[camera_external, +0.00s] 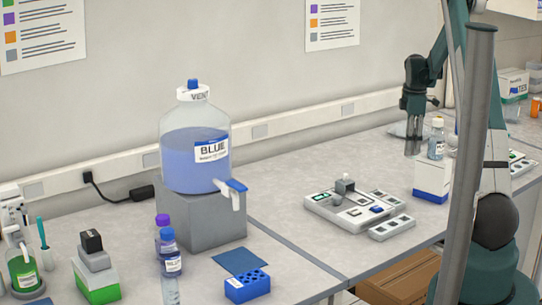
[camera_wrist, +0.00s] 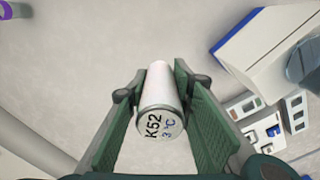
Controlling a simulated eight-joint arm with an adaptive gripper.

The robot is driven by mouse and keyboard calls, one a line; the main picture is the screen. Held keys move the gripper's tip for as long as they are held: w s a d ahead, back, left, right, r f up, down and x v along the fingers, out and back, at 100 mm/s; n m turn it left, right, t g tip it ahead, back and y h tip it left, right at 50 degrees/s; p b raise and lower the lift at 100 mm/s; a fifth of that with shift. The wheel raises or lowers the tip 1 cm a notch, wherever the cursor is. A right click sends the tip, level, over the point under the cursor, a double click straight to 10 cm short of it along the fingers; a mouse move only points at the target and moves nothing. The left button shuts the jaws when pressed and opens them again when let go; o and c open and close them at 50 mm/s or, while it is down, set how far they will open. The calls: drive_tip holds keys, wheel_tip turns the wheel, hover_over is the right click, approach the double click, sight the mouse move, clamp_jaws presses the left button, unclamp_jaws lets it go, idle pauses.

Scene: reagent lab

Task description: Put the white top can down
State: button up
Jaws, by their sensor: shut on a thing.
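The white top can (camera_wrist: 162,95) is between the two green fingers of my gripper (camera_wrist: 163,85) in the wrist view. Its near end faces the camera and reads "K52" and "3 °C", and its white side stretches away from the camera. In the external view my gripper (camera_external: 413,148) points down over the right part of the bench, just left of a white and blue box. The can is hard to make out there. The wrist view shows pale bench surface beyond the can; any gap beneath it cannot be judged.
The white and blue box (camera_external: 432,182) stands close to my gripper, with a small clear bottle (camera_external: 436,140) by its top. A grey device with small panels (camera_external: 350,210) lies to the left. The large BLUE jug (camera_external: 196,150) is farther left. Bare bench lies between.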

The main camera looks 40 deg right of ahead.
sight(410, 157)
drive_tip(key=shift+f, duration=2.25)
drive_tip(key=shift+f, duration=1.9)
drive_tip(key=shift+f, duration=0.15)
drive_tip(key=o, duration=0.9)
drive_tip(key=shift+o, duration=0.2)
drive_tip(key=shift+r+p, duration=0.2)
drive_tip(key=shift+p, duration=0.1)
wheel_tip(410, 157, up, 12)
drive_tip(key=shift+b, duration=0.35)
drive_tip(key=shift+a, duration=0.1)
